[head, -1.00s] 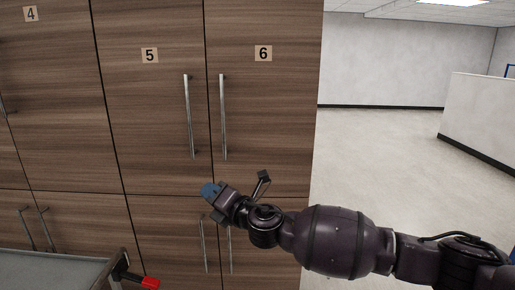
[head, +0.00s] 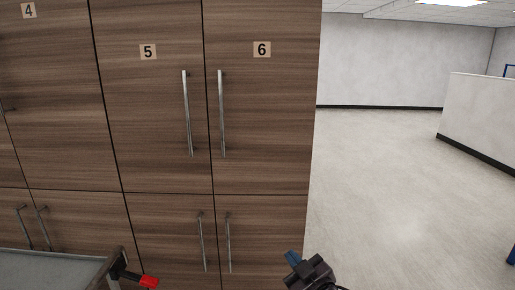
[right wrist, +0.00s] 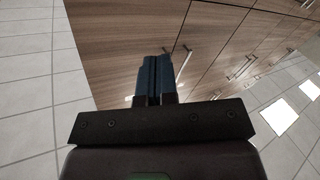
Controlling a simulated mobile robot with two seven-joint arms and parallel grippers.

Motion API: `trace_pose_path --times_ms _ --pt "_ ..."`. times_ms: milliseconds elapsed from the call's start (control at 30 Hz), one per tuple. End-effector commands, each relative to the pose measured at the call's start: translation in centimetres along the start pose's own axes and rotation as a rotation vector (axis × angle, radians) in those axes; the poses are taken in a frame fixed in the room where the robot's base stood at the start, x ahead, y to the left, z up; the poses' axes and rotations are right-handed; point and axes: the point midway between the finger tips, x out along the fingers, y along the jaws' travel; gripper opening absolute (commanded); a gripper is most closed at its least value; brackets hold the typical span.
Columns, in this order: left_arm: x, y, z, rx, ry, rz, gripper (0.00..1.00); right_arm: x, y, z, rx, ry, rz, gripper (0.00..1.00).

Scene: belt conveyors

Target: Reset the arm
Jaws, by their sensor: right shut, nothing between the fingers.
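My right gripper (head: 293,260) shows at the bottom of the head view, right of the lower cabinet doors. Its blue fingers also show in the right wrist view (right wrist: 153,78), pressed together with nothing between them. It is apart from the cabinet handles as far as I can tell. Most of my right arm is below the picture. My left gripper is in neither view.
Wooden cabinets (head: 160,120) with doors labelled 4, 5 and 6 and long metal handles stand ahead, all shut. A grey cart or table (head: 50,265) with a red-tipped handle (head: 149,282) is at lower left. Open floor (head: 400,190) lies to the right.

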Motion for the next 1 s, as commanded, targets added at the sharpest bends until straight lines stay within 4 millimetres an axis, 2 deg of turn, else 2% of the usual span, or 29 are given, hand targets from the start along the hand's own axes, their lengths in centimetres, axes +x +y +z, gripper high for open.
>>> trace_pose_path --times_ms 33,167,367,600,700,800,900,1000 --pt "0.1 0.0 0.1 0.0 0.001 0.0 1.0 -1.6 0.2 2.1 0.055 -0.038 0.022 0.0" --pt "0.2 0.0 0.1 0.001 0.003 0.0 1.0 -5.6 1.1 6.7 0.166 -0.128 0.084 0.0" --pt "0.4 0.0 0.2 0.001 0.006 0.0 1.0 -13.0 1.6 13.8 0.289 -0.279 0.182 0.0" --pt "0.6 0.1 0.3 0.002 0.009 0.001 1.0 -23.4 0.1 21.4 0.376 -0.487 0.28 0.0" --pt "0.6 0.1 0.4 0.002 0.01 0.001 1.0 -26.9 -1.4 23.3 0.401 -0.559 0.295 0.0" --pt "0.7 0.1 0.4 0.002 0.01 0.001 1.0 -29.3 -2.7 24.4 0.418 -0.607 0.297 0.0" --pt "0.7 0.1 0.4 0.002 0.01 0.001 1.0 -30.7 -3.4 25.0 0.425 -0.634 0.297 0.0" --pt "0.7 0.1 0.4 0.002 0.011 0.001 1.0 -31.1 -3.6 25.1 0.427 -0.641 0.296 0.0"
